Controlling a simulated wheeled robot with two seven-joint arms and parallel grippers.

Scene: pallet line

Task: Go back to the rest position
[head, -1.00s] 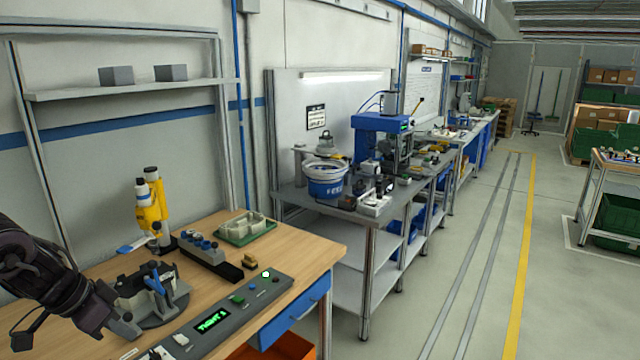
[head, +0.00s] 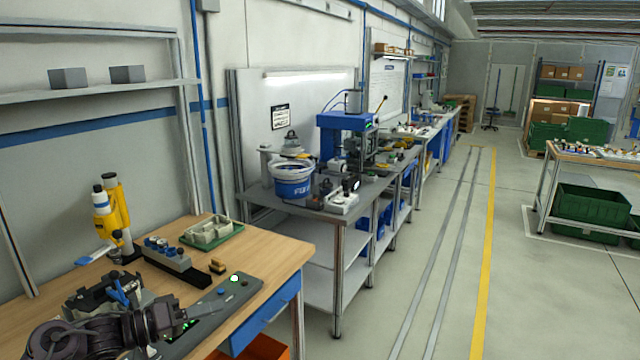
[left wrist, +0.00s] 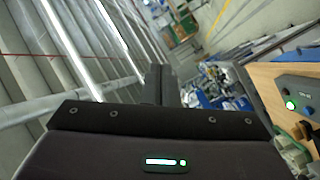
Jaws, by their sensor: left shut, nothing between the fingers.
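My left gripper (head: 184,318) is low at the left of the head view, with my dark arm behind it. It is over the front part of the wooden workbench, in front of the grey control panel (head: 212,308), and hides part of that panel. In the left wrist view its two dark fingers (left wrist: 158,84) are together with nothing between them. I cannot tell its exact height above the panel. My right gripper is in neither view.
The wooden bench (head: 265,245) holds a yellow-and-white tool (head: 112,225), a dark fixture (head: 105,290), a block with blue knobs (head: 168,255) and a green tray (head: 212,232). A metal bench (head: 330,215) stands beyond. The aisle floor (head: 440,300) at right is clear.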

